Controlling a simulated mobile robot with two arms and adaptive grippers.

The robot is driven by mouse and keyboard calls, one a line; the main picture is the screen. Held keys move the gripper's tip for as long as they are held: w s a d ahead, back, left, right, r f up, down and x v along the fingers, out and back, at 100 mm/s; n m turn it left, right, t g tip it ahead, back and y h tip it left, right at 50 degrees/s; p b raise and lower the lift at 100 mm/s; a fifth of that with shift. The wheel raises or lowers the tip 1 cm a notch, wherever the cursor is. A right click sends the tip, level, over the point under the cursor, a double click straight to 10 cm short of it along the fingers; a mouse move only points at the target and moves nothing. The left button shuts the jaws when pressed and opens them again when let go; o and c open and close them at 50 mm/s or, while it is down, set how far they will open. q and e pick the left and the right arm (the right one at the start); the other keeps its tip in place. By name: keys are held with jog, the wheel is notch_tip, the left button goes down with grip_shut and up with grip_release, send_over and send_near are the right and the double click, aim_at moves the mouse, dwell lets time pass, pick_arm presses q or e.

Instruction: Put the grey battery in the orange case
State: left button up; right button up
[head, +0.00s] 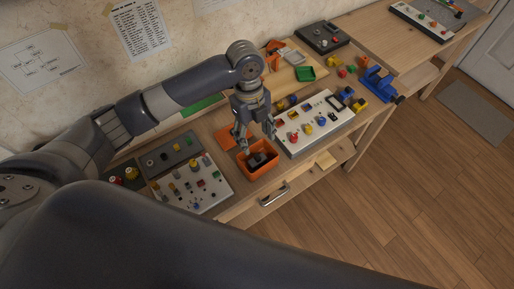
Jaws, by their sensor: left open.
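The orange case (245,174) stands open on the workbench, left of the white panel. A dark grey block (257,160), which looks like the battery, lies inside the case. My left gripper (257,146) points down just above and behind the case. Its fingers are spread and I see nothing between them. The block appears apart from the fingertips, though the gap is hard to judge. My right gripper is not in view.
A flat orange piece (228,137) lies behind the case. A white panel with knobs (316,122) stands to the right, and another panel with switches (193,184) to the left. A blue vise (377,83) sits further right. A drawer handle (274,195) is at the bench front.

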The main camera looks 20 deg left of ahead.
pick_arm(q)
jog(key=r, duration=0.5)
jog(key=shift+w+a+b, duration=0.2)
jog(key=shift+a+b, duration=0.1)
